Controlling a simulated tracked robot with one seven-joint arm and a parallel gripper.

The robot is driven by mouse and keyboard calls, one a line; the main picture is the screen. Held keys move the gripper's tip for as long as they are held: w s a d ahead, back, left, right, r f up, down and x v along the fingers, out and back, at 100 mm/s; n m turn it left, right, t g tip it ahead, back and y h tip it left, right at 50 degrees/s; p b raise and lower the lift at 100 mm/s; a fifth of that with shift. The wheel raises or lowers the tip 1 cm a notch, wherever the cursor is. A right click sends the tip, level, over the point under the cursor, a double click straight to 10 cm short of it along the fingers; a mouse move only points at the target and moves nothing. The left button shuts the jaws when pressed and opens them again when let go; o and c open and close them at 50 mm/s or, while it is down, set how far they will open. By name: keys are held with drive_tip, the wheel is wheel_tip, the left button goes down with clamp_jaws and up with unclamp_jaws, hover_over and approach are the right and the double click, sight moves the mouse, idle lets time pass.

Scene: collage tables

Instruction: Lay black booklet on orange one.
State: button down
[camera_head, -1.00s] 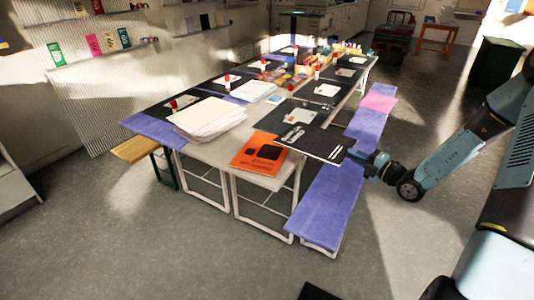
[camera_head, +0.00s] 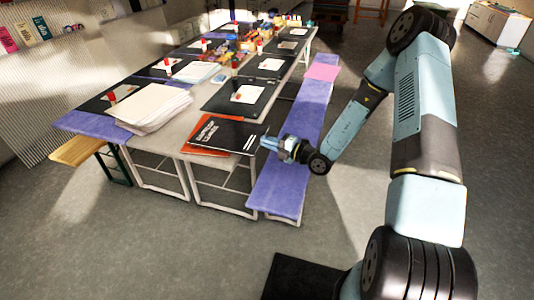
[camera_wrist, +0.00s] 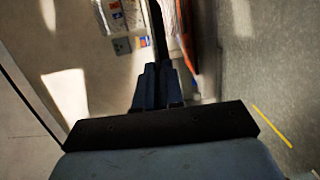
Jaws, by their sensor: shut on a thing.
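The black booklet (camera_head: 228,134) with white lettering is at the near end of the long table. It overlaps the orange booklet (camera_head: 204,151), whose left part and near edge show from under it. I cannot tell whether the two touch. My gripper (camera_head: 268,143) is shut on the black booklet's right edge, just past the table's right side. In the wrist view, the black booklet (camera_wrist: 160,38) is a thin dark strip seen edge-on, running up from my closed fingers (camera_wrist: 158,75). A sliver of the orange booklet (camera_wrist: 186,42) shows to its right.
A stack of white paper (camera_head: 150,106) lies to the left on the table (camera_head: 180,130). A black mat with a white sheet (camera_head: 247,93) lies just behind the booklets. A bench with a purple cover (camera_head: 285,180) runs along the right side, beneath my gripper.

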drive_tip(key=f, duration=0.1)
drive_tip(key=a+f, duration=0.1)
drive_tip(key=f, duration=0.3)
drive_tip(key=shift+a+f, duration=0.1)
drive_tip(key=shift+a, duration=0.25)
drive_tip(key=c, duration=1.3)
unclamp_jaws()
drive_tip(key=shift+o, duration=0.2)
